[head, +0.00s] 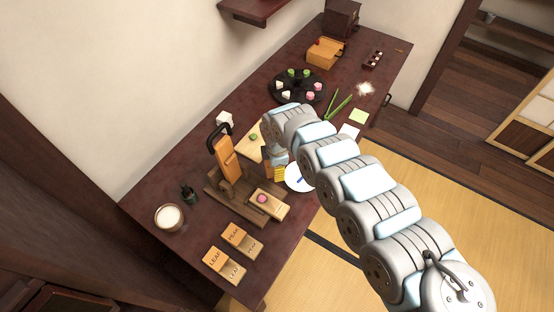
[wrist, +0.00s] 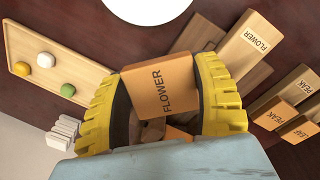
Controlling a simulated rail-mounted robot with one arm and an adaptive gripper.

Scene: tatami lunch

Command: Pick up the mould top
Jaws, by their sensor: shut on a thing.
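The mould top, an orange wooden block marked FLOWER (wrist: 162,90), is between the two yellow fingers of my gripper (wrist: 165,98) in the wrist view. The fingers press on its two sides. In the head view my gripper (head: 279,168) is over the table between the wooden press and the white plate, and the arm largely hides the block. A paler block marked FLOWER (wrist: 248,48) lies apart from my gripper in the wrist view. In the head view a pale block on the press base carries a pink sweet (head: 262,198).
The press (head: 228,160) with its upright orange lever stands left of my gripper. A white plate (head: 298,189) is close on the right. LEAF and PEAK blocks (head: 241,238) lie at the front. A sweets tray (wrist: 92,71), a bowl (head: 169,217) and a dark round tray (head: 318,95) also occupy the table.

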